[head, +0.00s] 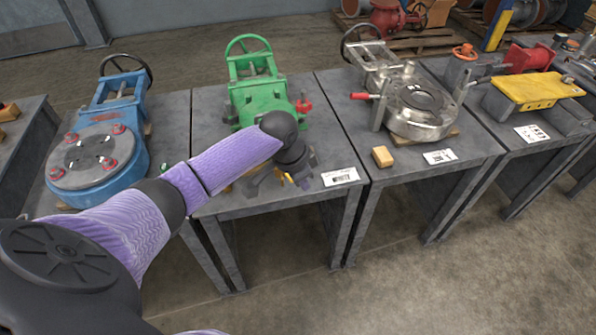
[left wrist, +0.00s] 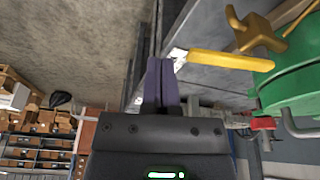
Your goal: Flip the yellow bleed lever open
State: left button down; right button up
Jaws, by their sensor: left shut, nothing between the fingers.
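The yellow bleed lever (left wrist: 230,60) shows in the left wrist view as a long flat bar, lying roughly level across the picture. Beside it is a brass-yellow fitting (left wrist: 258,35) next to the green valve body (left wrist: 298,85). In the head view the green valve (head: 262,97) stands on the middle table, and only a small yellow piece of the lever (head: 288,178) shows by my gripper. My left gripper (left wrist: 161,68) is shut and empty. In the left wrist view its fingertips are left of the lever's free end, with a small gap visible. My right gripper is not in view.
The table (head: 210,108) under the green valve has a white label (head: 340,177) near its front edge. A blue valve (head: 95,165) stands left; a silver valve (head: 420,105) and wooden block (head: 382,156) stand right. A red knob (head: 303,105) sits on the green valve's right side.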

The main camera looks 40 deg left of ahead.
pick_arm(q)
jog(key=w+a+r, duration=0.3)
jog(key=a+r, duration=0.1)
jog(key=r, duration=0.5)
jog(key=shift+t, duration=0.3)
jog(key=b+x, duration=0.2)
jog(key=x, duration=0.1)
jog(key=b+x, duration=0.3)
jog(key=x, duration=0.1)
jog(key=b+x, duration=0.2)
jog(key=x, duration=0.2)
jog(key=shift+d+b, duration=0.3)
jog(key=shift+d, duration=0.05)
jog(key=s, duration=0.1)
jog(key=s+a, duration=0.1)
jog(key=s+a+r, duration=0.1)
jog(key=shift+s, duration=0.3)
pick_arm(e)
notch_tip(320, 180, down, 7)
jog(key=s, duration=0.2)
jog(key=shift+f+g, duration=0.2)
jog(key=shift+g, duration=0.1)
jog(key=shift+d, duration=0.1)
